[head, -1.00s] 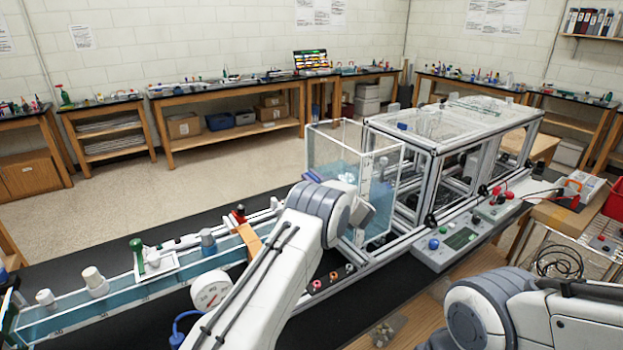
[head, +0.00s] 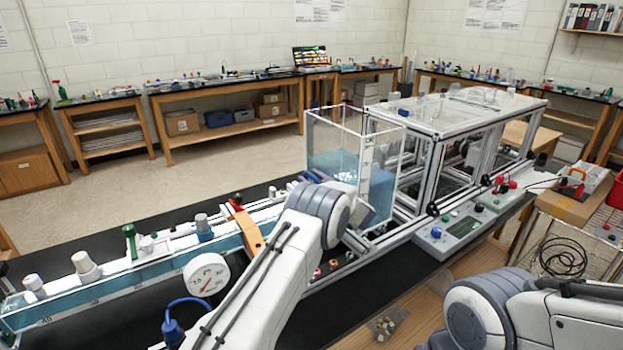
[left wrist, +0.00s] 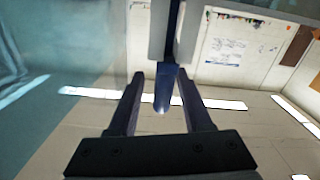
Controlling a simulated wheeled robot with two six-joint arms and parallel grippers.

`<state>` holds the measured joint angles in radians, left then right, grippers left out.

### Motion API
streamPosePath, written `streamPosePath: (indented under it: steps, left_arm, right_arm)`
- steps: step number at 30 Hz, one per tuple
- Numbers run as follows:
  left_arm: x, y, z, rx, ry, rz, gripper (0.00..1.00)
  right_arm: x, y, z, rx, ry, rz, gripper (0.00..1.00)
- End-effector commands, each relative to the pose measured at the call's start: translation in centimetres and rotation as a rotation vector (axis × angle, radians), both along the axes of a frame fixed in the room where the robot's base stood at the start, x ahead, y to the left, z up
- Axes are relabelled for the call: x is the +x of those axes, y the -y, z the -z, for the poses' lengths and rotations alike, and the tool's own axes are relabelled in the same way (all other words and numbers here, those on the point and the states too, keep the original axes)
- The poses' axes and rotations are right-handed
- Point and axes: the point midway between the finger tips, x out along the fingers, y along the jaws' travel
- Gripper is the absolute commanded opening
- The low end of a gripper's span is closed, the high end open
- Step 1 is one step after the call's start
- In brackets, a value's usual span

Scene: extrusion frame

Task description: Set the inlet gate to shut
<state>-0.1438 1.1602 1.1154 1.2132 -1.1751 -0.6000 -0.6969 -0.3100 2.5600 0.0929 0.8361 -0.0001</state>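My left gripper (left wrist: 160,76) shows in the left wrist view with its two fingers apart. A dark blue-grey bar with a rounded end (left wrist: 163,95) hangs between the fingers, with a visible gap on its left side. I cannot tell whether it is the inlet gate's handle or whether a finger touches it. In the head view my left wrist covers the near lower part of the clear water tank (head: 334,146), and the gripper's fingers are hidden there. The inlet gate cannot be made out for certain. My right gripper is out of view.
The long water channel (head: 130,281) runs left from the tank, with a round gauge (head: 206,274) and an orange clamp (head: 246,230). An aluminium frame (head: 432,168) and control panel (head: 452,232) stand to the right. The dark bench is clear behind the channel.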

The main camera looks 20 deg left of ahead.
Motion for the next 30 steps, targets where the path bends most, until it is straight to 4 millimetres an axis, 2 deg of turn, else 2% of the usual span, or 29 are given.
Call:
streamPosePath:
  steps: [7,21,30]
  left_arm:
    - [-0.4,0.5,-0.1,0.0,0.003,-0.001,0.5]
    - [-5.5,7.2,0.1,0.001,0.002,0.003,0.5]
    - [-6.5,8.3,-0.1,0.0,0.002,0.001,0.5]
  right_arm:
    - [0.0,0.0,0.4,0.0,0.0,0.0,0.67]
    - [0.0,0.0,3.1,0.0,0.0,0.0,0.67]
    - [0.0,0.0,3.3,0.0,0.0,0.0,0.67]
